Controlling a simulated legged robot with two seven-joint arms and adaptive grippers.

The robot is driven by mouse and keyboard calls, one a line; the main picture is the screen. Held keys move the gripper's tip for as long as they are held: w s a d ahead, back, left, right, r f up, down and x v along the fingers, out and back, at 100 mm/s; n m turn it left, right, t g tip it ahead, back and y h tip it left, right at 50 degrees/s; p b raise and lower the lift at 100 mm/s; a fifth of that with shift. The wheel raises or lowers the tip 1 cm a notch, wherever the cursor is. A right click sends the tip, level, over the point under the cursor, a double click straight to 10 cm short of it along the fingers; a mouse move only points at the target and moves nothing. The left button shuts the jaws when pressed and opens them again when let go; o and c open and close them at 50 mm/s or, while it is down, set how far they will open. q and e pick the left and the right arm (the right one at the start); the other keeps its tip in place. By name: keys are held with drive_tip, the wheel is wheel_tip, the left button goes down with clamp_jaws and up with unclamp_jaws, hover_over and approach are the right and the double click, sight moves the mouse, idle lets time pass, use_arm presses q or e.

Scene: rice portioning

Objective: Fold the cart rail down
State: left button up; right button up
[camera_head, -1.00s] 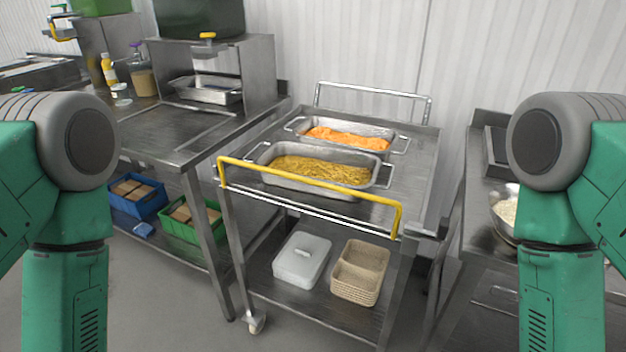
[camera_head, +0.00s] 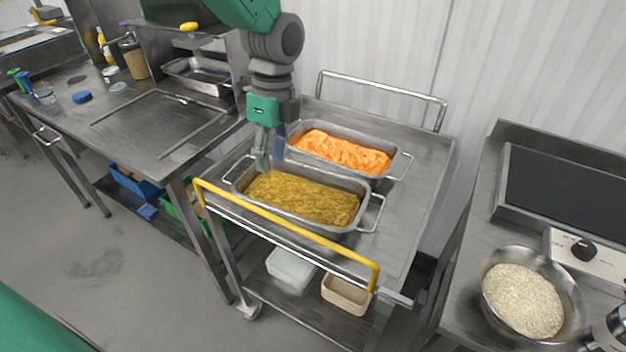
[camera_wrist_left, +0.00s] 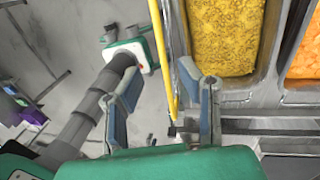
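The cart's yellow rail (camera_head: 285,227) stands raised along the front edge of the steel cart (camera_head: 425,200), its short end posts upright. It also shows in the left wrist view (camera_wrist_left: 165,55) as a yellow bar crossing the gap between my fingers. My left gripper (camera_head: 264,160) hangs down from above at the left part of the cart, by the tray of yellow food. Its two fingers (camera_wrist_left: 165,108) are spread apart with nothing gripped. I cannot tell its height above the rail.
A front tray of yellow food (camera_head: 346,229) and a rear tray of orange food (camera_head: 397,169) sit on the cart top. A white box (camera_head: 290,270) and a basket (camera_head: 346,295) are below. Steel tables flank the cart; the right one holds a rice bowl (camera_head: 571,292).

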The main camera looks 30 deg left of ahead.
use_arm(q)
approach(270, 214)
drive_tip(key=f, duration=0.4)
drive_tip(key=s+f, duration=0.1)
drive_tip(key=shift+d+f, duration=0.2)
drive_tip(key=shift+f, duration=0.2)
drive_tip(key=f, duration=0.2)
drive_tip(key=shift+s+a+f, duration=0.3)
drive_tip(key=shift+a+f, duration=0.45)
drive_tip(key=shift+a, duration=0.25)
drive_tip(key=shift+d+r, duration=0.1)
drive_tip(key=shift+d, duration=0.15)
drive_tip(key=c, duration=0.6)
drive_tip(key=shift+d, duration=0.35)
clamp_jaws()
drive_tip(key=shift+w+a, duration=0.1)
use_arm(e)
drive_tip(key=shift+s+a+r, duration=0.15)
drive_tip(key=shift+a+r, duration=0.4)
drive_tip(key=shift+a, duration=0.05)
